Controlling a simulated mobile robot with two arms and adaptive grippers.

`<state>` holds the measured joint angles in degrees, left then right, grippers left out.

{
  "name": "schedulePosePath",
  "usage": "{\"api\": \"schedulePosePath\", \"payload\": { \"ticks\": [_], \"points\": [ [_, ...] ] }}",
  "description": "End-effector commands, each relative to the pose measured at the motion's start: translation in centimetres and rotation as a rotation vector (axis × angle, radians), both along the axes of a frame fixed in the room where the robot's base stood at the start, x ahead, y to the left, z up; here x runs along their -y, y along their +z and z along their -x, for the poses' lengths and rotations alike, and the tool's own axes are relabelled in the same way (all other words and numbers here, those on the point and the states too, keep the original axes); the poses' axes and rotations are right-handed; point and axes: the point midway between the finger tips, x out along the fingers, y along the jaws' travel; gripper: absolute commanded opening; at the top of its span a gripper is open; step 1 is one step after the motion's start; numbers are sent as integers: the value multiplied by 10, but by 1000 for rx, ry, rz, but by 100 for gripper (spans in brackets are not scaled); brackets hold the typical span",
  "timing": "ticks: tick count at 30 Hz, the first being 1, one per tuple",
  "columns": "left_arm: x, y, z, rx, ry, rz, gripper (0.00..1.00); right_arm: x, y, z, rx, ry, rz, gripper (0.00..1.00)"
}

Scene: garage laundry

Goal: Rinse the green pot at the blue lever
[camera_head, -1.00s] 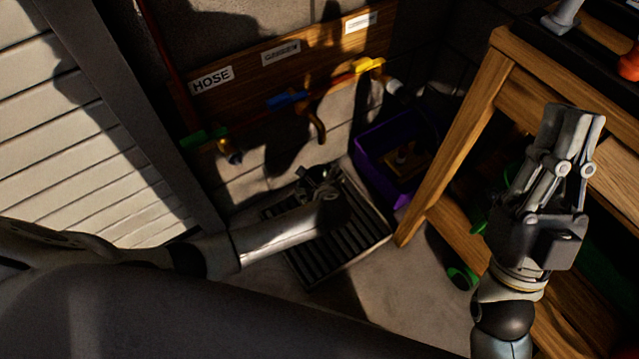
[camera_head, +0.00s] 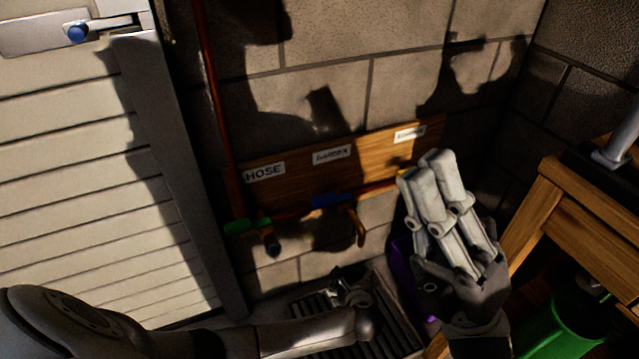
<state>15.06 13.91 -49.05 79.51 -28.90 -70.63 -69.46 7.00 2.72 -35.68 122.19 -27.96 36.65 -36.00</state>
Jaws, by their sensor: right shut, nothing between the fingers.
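The blue lever (camera_head: 327,200) sits on the pipe below the middle label, with a brass spout (camera_head: 357,228) beside and below it. My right gripper (camera_head: 428,168) is shut and empty. It points up and, in the picture, covers most of the yellow lever (camera_head: 404,173), to the right of the blue one. My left gripper (camera_head: 347,288) is low over the floor grate, dark and partly hidden by its own arm; its fingers are unclear. A green container (camera_head: 568,330) shows under the bench at the lower right, cut by the frame; I cannot tell if it is the green pot.
A green lever (camera_head: 247,225) is on the left of the pipe, under the HOSE label (camera_head: 264,172). The floor grate (camera_head: 395,325) lies below the taps. A purple bin (camera_head: 402,270) is partly behind my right gripper. The wooden bench (camera_head: 545,205) stands at right, a slatted door (camera_head: 90,180) at left.

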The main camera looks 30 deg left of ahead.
Motion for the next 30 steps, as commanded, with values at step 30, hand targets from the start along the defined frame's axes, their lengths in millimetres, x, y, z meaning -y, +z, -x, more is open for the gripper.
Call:
{"api": "schedulePosePath", "payload": {
  "ticks": [30],
  "points": [
    [0,0,0,0,0,0,41,-251,-198,13,2571,-571,130,0]
  ]
}}
